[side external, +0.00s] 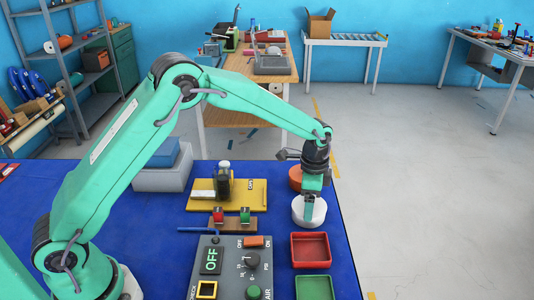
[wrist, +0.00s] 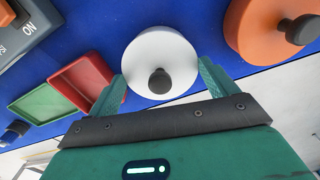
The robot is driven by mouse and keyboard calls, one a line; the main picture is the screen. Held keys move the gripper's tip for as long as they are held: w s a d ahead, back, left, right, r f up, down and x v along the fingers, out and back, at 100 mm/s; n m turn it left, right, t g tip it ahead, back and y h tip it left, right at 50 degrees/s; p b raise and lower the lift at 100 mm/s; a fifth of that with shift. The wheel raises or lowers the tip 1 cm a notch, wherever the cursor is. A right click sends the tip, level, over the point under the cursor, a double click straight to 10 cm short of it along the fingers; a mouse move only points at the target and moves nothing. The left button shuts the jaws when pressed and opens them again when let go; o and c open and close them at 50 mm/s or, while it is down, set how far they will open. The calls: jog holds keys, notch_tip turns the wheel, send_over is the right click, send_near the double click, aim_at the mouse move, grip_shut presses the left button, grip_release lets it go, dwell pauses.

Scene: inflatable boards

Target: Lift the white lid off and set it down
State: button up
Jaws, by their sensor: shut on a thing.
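The white lid (wrist: 146,54) is a round disc with a dark knob, in the upper middle of the wrist view. In the side view it is the white round top (side external: 309,209) near the right edge of the blue table. My gripper (wrist: 163,82) has one teal finger on each side of the lid and is shut on it. In the side view my gripper (side external: 312,193) points down onto the white round thing. What lies under the lid is hidden, and I cannot tell whether it is raised.
An orange round lid with a dark knob (wrist: 268,28) is close beside the white one. A red tray (side external: 310,250) and a green tray (side external: 315,288) are in front. A grey control panel (side external: 232,268) and a yellow board (side external: 256,196) lie to the left.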

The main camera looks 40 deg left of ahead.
jog(key=shift+r, duration=0.1)
jog(key=shift+r, duration=0.75)
jog(key=r, duration=0.2)
jog(key=d+r, duration=0.1)
jog(key=shift+s+r, duration=0.1)
jog(key=shift+s, duration=0.3)
jog(key=s+d+r, duration=0.6)
jog(key=s+d, duration=0.1)
jog(key=shift+s+d, duration=0.15)
jog(key=shift+s, duration=0.1)
jog(key=shift+w, duration=0.1)
jog(key=n, duration=1)
send_over(296, 203)
jog(key=f, duration=0.2)
jog(key=w+a+f+n, duration=0.1)
jog(key=w+a+n, duration=0.2)
jog(key=a+n, duration=0.5)
jog(key=a, duration=0.2)
jog(key=shift+a, duration=0.35)
